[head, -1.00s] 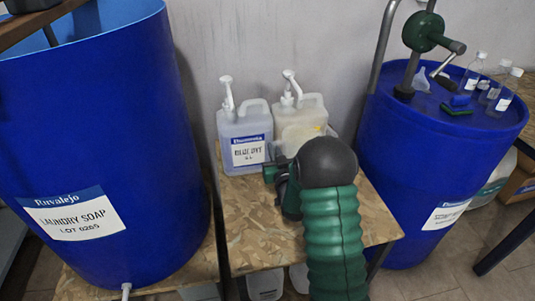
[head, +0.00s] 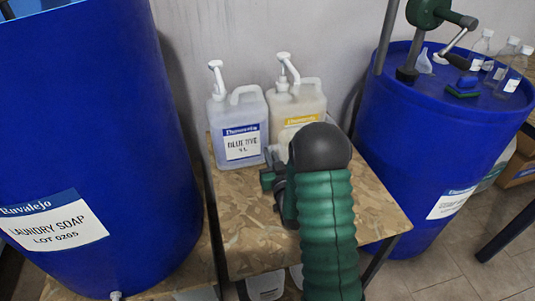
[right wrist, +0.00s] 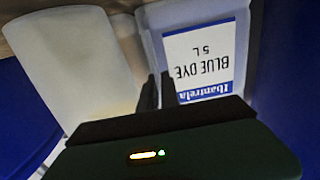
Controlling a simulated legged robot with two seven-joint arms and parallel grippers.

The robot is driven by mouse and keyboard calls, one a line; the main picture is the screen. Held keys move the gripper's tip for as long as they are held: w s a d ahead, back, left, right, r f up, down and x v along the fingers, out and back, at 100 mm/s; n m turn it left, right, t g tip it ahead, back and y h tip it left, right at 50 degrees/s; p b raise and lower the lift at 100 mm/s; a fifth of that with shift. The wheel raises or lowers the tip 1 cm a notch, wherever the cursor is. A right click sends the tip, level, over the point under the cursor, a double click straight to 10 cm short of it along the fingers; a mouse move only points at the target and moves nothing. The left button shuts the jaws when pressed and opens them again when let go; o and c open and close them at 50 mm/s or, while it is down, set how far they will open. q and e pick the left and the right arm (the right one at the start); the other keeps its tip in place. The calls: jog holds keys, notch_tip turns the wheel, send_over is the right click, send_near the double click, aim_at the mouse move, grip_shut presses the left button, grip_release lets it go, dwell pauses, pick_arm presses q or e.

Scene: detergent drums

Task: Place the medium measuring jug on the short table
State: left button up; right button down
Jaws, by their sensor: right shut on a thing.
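My right gripper (head: 270,180) is over the short table (head: 260,235), in front of the dispensers. Its forearm hides part of the scene. In the right wrist view its dark fingers (right wrist: 159,93) are close together, beside a pale translucent jug-like body (right wrist: 75,70). I take this for the measuring jug in its grip. In the head view only a whitish part of it (head: 285,143) shows, in front of the yellow-labelled dispenser. Its base is hidden, so I cannot tell whether it touches the table. My left gripper is not in view.
The blue dye dispenser (head: 240,125) and yellow-labelled dispenser (head: 305,100) stand at the table's back. A laundry soap drum (head: 95,130) is left; another blue drum (head: 430,140), bearing a crank pump (head: 430,15) and bottles, is right. The table's front is clear.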

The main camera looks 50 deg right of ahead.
jog(key=c, duration=1.8)
grip_release()
jog(key=shift+s+a+r, duration=0.1)
jog(key=shift+a, duration=0.05)
jog(key=shift+o, duration=1.1)
jog(key=shift+w+a, duration=0.2)
jog(key=shift+w, duration=0.05)
jog(key=shift+d, duration=0.15)
jog(key=shift+s, duration=0.15)
jog(key=p+v, duration=0.9)
jog(key=v, duration=0.2)
jog(key=shift+s+a, duration=0.2)
jog(key=shift+a, duration=0.1)
